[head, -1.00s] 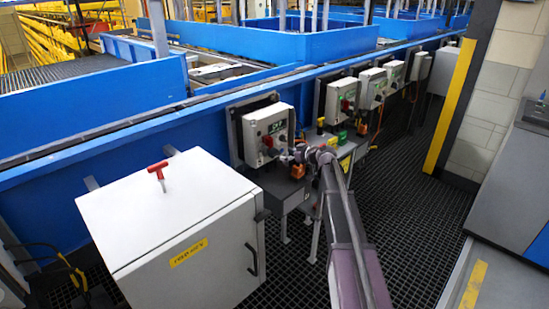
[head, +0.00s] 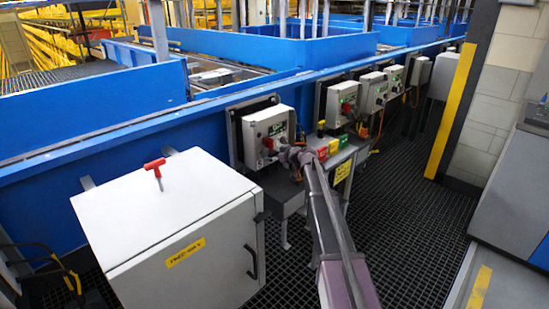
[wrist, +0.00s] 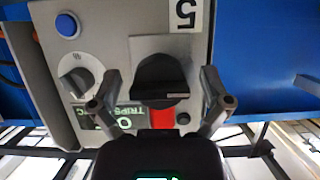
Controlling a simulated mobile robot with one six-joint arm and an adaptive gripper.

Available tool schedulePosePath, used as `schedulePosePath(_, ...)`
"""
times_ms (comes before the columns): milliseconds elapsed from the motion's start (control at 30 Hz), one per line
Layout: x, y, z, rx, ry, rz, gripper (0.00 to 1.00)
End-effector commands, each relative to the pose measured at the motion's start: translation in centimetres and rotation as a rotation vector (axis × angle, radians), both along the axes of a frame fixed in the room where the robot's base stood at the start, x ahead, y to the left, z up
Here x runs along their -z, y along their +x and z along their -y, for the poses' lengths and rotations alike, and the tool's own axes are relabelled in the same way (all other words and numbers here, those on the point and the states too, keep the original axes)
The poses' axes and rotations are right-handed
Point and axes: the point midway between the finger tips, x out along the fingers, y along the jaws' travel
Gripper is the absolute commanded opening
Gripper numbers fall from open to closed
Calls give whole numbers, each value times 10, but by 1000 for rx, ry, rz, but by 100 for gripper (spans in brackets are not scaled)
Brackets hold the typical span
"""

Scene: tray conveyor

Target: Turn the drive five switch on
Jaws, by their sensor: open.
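The grey drive box (head: 264,128) is on the blue conveyor side in the head view. In the wrist view its panel (wrist: 110,22) is upside down, with a "5" label (wrist: 186,14). A black switch handle (wrist: 160,76) sits on a light plate, with a red part (wrist: 161,118) beside it. A grey rotary knob (wrist: 74,80) and a blue button (wrist: 67,25) are to the left. My gripper (wrist: 160,82) is open, with one finger either side of the black handle; I cannot tell whether they touch it. In the head view my gripper (head: 288,157) is at the box front.
A white cabinet (head: 170,215) with a red T-handle (head: 155,167) stands at front left. More drive boxes (head: 342,100) line the conveyor to the right. A small grey bench (head: 285,195) with coloured items is below. The dark grated floor (head: 410,210) is clear at right.

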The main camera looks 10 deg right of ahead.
Motion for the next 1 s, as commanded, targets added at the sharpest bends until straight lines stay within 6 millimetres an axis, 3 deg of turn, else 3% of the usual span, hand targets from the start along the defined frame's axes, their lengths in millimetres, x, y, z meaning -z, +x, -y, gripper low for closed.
schedulePosePath(67, 0, 0, 0, 0, 0, 0, 98)
schedulePosePath(333, 0, 0, 0, 0, 0, 0, 17)
schedulePosePath(667, 0, 0, 0, -1, 16, -10, 16)
schedulePosePath(1000, 1, 1, 0, 1, 141, -101, 16)
